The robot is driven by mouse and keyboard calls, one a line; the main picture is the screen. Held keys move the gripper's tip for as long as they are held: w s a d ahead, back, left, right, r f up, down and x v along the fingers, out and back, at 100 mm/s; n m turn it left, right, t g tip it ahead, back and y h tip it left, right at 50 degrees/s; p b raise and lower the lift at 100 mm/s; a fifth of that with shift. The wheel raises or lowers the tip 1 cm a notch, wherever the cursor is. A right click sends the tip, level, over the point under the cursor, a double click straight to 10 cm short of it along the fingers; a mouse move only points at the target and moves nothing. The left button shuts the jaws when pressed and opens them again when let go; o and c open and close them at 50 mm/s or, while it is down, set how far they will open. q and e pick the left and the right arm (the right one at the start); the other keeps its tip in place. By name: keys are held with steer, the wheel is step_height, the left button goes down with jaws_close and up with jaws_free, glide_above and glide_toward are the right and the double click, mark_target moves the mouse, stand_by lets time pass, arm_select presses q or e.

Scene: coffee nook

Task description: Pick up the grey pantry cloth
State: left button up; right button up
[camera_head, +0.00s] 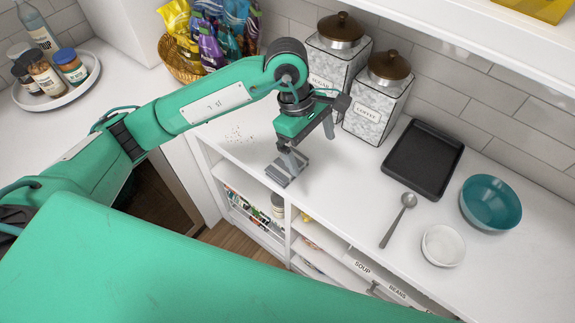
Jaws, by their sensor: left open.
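A small grey, flat piece that looks like the folded pantry cloth (281,175) lies at the front edge of the white counter. My left gripper (309,143) is over the counter, pointing down, with its fingers apart. One finger comes down at the back edge of the grey piece and partly covers it. I cannot tell whether it touches. The other finger is to the right, over bare counter. My right gripper is not in view.
Two marble-patterned canisters (377,101) stand behind my left gripper. A black tray (424,160), a spoon (397,222), a teal bowl (490,204) and a white bowl (443,246) are at the right. A snack basket (181,62) is at the back left. Crumbs (236,133) lie left of my gripper.

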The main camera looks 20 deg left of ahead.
arm_select(q)
steer(key=w+a+t+y, duration=0.1)
steer(key=w+a+y, duration=0.2)
steer(key=a, duration=0.3)
steer(key=shift+y, duration=0.3)
step_height(320, 180, down, 8)
steer(key=p, duration=0.2)
steer(key=shift+a+r+p, duration=0.1)
steer(key=shift+r+p, duration=0.05)
steer(key=shift+p, duration=0.2)
steer(key=shift+s+f+p, duration=0.1)
steer(key=shift+f+p, duration=0.1)
steer(key=shift+p, duration=0.1)
steer(key=f, duration=0.1)
steer(key=f+p, duration=0.2)
steer(key=f, duration=0.1)
steer(key=shift+d, duration=0.25)
steer(key=shift+f+p, duration=0.3)
steer(key=shift+f, duration=0.15)
steer(key=c, duration=0.7)
